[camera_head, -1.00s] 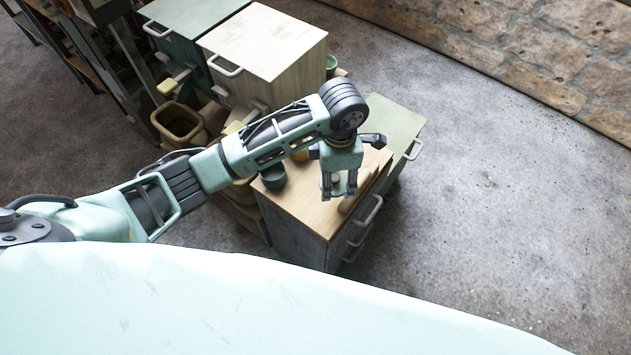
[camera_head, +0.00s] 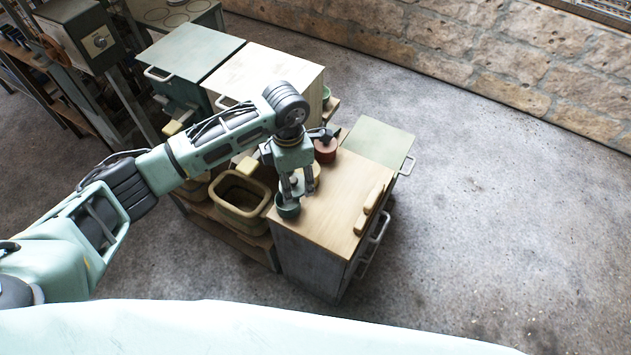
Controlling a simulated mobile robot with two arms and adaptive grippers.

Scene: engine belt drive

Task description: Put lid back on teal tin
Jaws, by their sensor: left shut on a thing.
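The teal tin (camera_head: 287,209) stands on the wooden counter top near its left front corner. My left gripper (camera_head: 294,192) points down right above the tin. It is shut on a small pale lid (camera_head: 295,185), which shows between its fingers. The fingers hide much of the lid and the tin's top, so I cannot tell whether the lid touches the tin's rim. My right gripper is not in view.
A red tin (camera_head: 326,152) stands at the back of the wooden counter (camera_head: 335,215), and a yellowish tin (camera_head: 315,173) is partly behind my gripper. Wooden blocks (camera_head: 368,207) lie at the right edge. A tan bin (camera_head: 240,195) is left of the counter.

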